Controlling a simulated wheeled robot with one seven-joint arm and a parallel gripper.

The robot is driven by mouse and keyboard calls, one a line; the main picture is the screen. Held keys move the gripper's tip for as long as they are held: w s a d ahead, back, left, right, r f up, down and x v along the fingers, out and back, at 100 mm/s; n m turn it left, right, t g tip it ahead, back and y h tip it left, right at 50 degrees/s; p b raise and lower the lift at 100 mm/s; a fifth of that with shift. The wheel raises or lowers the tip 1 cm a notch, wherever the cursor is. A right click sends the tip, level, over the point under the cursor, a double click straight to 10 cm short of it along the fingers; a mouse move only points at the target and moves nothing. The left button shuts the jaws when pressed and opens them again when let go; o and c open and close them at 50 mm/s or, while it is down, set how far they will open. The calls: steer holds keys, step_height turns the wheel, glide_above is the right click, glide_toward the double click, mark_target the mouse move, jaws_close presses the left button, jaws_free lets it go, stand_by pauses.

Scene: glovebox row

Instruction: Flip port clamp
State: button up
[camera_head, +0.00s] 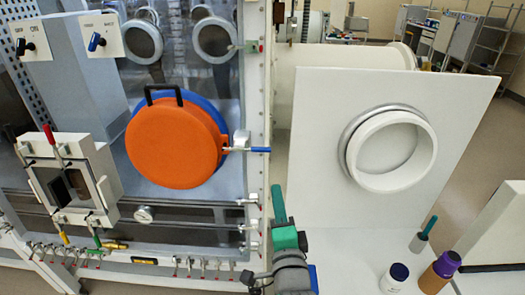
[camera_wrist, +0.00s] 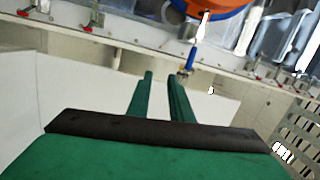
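The port clamp (camera_head: 246,149) is a metal clamp with a blue-tipped lever at the right edge of the round orange port door (camera_head: 175,145). The lever sticks out to the right, roughly level, in the head view. My green gripper (camera_head: 278,192) is below and slightly right of the lever, pointing up, apart from it. In the wrist view my gripper (camera_wrist: 162,76) has its two fingers apart with nothing between them. The blue lever (camera_wrist: 190,58) shows just beyond the right fingertip, and the orange door (camera_wrist: 220,8) is at the top edge.
A white panel with a round white port ring (camera_head: 391,150) stands to the right. Two bottles (camera_head: 395,278) (camera_head: 440,271) and a green-handled tool (camera_head: 428,228) stand at the lower right. Small toggle clamps line the glovebox's lower edge; a small white airlock door (camera_head: 75,185) is at left.

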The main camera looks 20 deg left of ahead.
steer(key=y, duration=0.2)
glide_toward(262, 150)
steer(key=shift+g, duration=0.3)
steer(key=x, duration=1)
steer(key=shift+w, duration=0.3)
jaws_close()
